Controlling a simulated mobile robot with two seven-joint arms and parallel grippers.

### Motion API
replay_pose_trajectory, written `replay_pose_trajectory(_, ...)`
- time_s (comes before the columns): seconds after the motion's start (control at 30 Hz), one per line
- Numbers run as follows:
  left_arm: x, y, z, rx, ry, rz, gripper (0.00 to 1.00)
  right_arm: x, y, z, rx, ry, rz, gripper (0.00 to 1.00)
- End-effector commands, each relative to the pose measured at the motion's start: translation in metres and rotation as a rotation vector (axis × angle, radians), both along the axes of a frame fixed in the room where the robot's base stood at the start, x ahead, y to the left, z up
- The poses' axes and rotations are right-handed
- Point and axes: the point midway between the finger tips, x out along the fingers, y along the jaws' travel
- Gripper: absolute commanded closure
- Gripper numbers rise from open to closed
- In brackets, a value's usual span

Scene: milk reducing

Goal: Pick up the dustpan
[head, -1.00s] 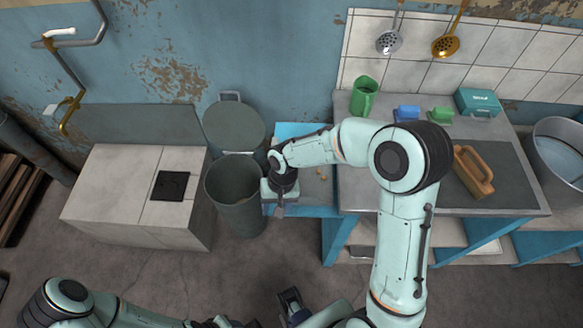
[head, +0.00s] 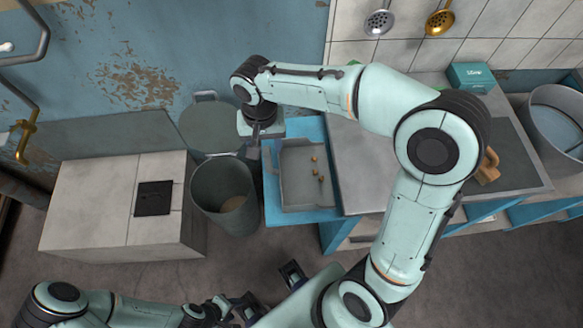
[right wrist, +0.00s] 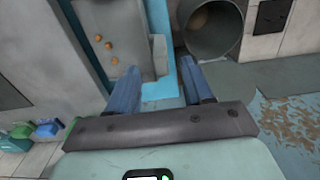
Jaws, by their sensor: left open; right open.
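The dustpan (head: 297,192) is a grey, shallow tray with raised walls and several small brown bits in it. It lies on the blue table end (head: 300,218) in the head view. The right wrist view shows the dustpan (right wrist: 137,52) too, with one wall running between the finger lines. My right gripper (head: 254,152) is open and empty at the dustpan's left edge, above the table. Its two blue fingers (right wrist: 160,78) stand apart in the wrist view. My left gripper (head: 243,306) is open and empty low at the bottom of the head view, away from the table.
A grey bin (head: 222,195) stands left of the dustpan, close to my right gripper. A pale tiled block (head: 105,205) stands further left. The grey counter (head: 362,165) on the right holds a teal box (head: 471,76) and other items, partly hidden by my right arm.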

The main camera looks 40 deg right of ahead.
Motion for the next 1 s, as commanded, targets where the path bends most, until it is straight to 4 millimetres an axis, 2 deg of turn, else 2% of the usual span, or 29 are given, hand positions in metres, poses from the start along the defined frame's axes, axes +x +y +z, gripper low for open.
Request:
replay_pose_trajectory(0.03,-0.001,0.0,-0.003,0.0,0.002,0.0,0.57,-0.001,-0.001,-0.013,-0.001,0.005,-0.001,0.49)
replay_pose_trajectory(0.13,-0.002,0.0,-0.005,0.0,0.003,0.0,0.57,0.0,-0.001,-0.03,-0.002,0.003,-0.001,0.49)
replay_pose_trajectory(0.43,-0.002,0.0,-0.006,0.0,0.003,0.0,0.57,0.001,-0.002,-0.054,0.0,0.004,-0.002,0.49)
replay_pose_trajectory(0.7,-0.003,0.0,-0.008,0.0,0.003,0.0,0.57,0.005,-0.004,-0.092,-0.001,0.003,-0.001,0.49)
replay_pose_trajectory(1.0,-0.003,0.0,-0.008,0.0,0.003,0.0,0.57,0.006,-0.004,-0.097,0.0,-0.001,-0.001,0.49)
